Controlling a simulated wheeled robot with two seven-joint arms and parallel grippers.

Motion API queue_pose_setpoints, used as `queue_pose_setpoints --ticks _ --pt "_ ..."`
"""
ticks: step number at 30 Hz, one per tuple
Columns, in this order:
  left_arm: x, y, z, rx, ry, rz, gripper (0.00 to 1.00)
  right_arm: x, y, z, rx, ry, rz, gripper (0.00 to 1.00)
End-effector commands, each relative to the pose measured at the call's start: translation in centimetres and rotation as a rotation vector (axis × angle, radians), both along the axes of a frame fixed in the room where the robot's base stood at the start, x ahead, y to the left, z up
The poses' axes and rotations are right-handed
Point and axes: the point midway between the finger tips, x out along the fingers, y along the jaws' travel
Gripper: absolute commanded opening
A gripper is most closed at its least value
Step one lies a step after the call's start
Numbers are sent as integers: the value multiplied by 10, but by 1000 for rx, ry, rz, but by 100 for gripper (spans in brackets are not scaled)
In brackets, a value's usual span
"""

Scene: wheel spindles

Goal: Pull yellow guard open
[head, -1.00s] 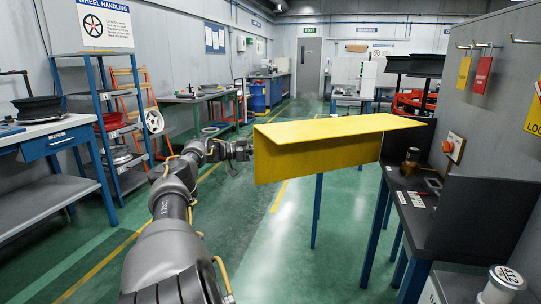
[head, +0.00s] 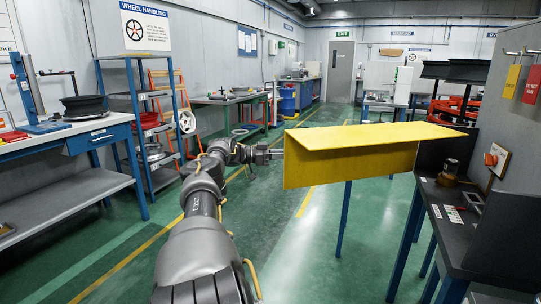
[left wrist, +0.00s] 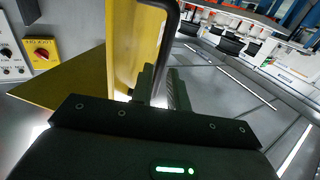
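The yellow guard (head: 360,160) is a long bent sheet in the middle of the head view, extending left from the grey machine on the right. My left gripper (head: 276,154) is at the guard's left end. In the left wrist view, a dark bent handle (left wrist: 170,35) stands off the yellow face of the guard (left wrist: 120,50) and runs down between the fingers of my left gripper (left wrist: 160,92). The fingers are close together, one on either side of the handle, and appear shut on it. The far side of the grip is hidden. My right gripper is in neither view.
A dark-topped bench (head: 455,205) with a red knob (head: 492,158) above it stands at the right. A blue workbench (head: 75,138) and a shelf rack (head: 140,100) are at the left. Green floor (head: 290,240) is clear beside and below the guard.

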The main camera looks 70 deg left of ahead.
Motion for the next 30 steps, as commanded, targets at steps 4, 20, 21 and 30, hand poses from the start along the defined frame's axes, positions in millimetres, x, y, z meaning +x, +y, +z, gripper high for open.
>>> queue_pose_setpoints --ticks 4,20,21,30 --pt "-30 10 -1 0 4 5 17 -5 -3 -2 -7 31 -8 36" --pt "-70 20 -1 -1 1 2 17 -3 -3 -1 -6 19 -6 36" --pt "-70 20 -1 -1 1 2 17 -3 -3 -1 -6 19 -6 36" --pt "-46 8 -63 15 84 -6 0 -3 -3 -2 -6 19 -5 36"
